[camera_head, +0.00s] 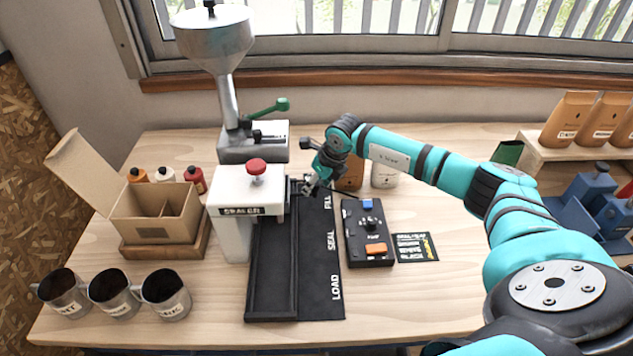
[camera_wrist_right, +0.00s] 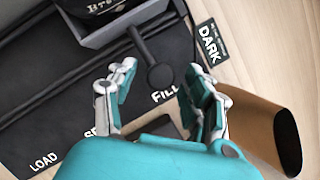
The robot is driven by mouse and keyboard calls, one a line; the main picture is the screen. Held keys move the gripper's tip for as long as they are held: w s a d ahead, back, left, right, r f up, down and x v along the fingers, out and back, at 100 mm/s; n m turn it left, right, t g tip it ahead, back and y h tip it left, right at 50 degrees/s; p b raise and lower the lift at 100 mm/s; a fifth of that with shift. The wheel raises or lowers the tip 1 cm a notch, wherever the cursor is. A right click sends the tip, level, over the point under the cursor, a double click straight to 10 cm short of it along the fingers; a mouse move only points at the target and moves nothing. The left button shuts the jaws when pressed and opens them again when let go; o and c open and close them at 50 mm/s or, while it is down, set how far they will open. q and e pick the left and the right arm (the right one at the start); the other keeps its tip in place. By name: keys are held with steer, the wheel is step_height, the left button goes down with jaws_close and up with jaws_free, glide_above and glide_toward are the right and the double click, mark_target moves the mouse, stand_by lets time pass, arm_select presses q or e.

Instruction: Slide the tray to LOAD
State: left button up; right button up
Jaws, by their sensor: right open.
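The grey tray (camera_wrist_right: 125,22) shows at the top of the wrist view, at the FILL end of the black track. A dark round knob (camera_wrist_right: 160,75) on a short stem sticks out from it. A dark item with partly cut-off lettering is in the tray. The black track (camera_head: 272,300) carries the words LOAD, SEAL and FILL, with LOAD nearest me. My right gripper (camera_head: 308,187) is at the FILL end; in the wrist view its open fingers (camera_wrist_right: 160,70) are on either side of the knob. I cannot tell whether they touch it. My left gripper is out of view.
The white sealer (camera_head: 233,225) stands beside the track on the left. The control box (camera_head: 368,240) is on its right. A hopper (camera_head: 213,45) stands behind. Steel mugs (camera_head: 115,292) and an open carton (camera_head: 155,215) are at left. The table's front right is clear.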

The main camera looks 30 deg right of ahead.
jaws_close()
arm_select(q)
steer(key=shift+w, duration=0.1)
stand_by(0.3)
